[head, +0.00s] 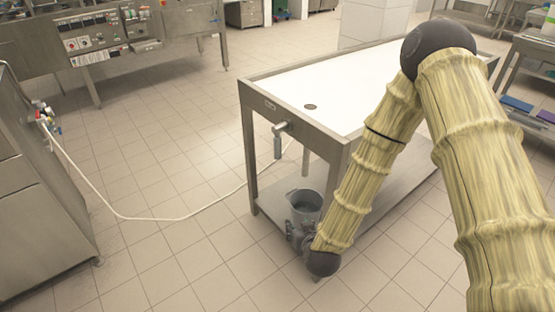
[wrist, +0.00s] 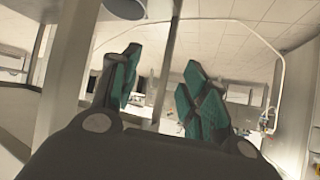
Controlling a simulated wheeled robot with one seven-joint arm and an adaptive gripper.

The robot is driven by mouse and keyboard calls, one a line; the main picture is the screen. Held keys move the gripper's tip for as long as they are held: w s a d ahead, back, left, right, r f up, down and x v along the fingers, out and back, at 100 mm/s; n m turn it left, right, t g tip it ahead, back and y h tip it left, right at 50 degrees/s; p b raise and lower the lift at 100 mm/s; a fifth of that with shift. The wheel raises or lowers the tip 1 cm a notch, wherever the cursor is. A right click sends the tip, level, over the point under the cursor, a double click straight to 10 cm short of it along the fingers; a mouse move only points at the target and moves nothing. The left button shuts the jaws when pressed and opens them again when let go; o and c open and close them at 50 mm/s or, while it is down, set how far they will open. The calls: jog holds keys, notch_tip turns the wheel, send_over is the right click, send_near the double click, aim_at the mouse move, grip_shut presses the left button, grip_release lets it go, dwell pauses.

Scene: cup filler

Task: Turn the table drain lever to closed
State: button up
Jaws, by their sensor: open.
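The steel table (head: 262,92) has a white top with a dark round drain hole (head: 310,106). The drain lever (head: 278,145) is at the table's near left end, below the rim, its grey handle hanging down. My gripper (head: 299,236) is low in front of the table, below the lever and apart from it, partly hidden behind my arm's end. In the wrist view, my gripper (wrist: 158,88) has its two green-padded fingers spread, with nothing held between them. I cannot make out the lever in the wrist view.
A grey bucket (head: 306,201) stands by the table's lower shelf, close to my gripper. A pale hose (head: 180,218) crosses the floor from the left cabinet (head: 35,215) toward the table. The tiled floor left of the table is otherwise open. A control console (head: 95,38) stands behind.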

jog(key=w+a+r+t+b, duration=0.4)
jog(key=w+r+b, duration=0.15)
jog(key=w, duration=0.35)
jog(key=t+h+b, duration=0.1)
jog(key=t+b, duration=0.2)
send_near(278, 148)
jog(key=shift+m, duration=0.3)
jog(key=w, duration=0.3)
jog(key=w+b, duration=0.1)
jog(key=w, duration=0.7)
jog(key=shift+w+a+f, duration=0.15)
jog(key=shift+a, duration=0.25)
grip_shut()
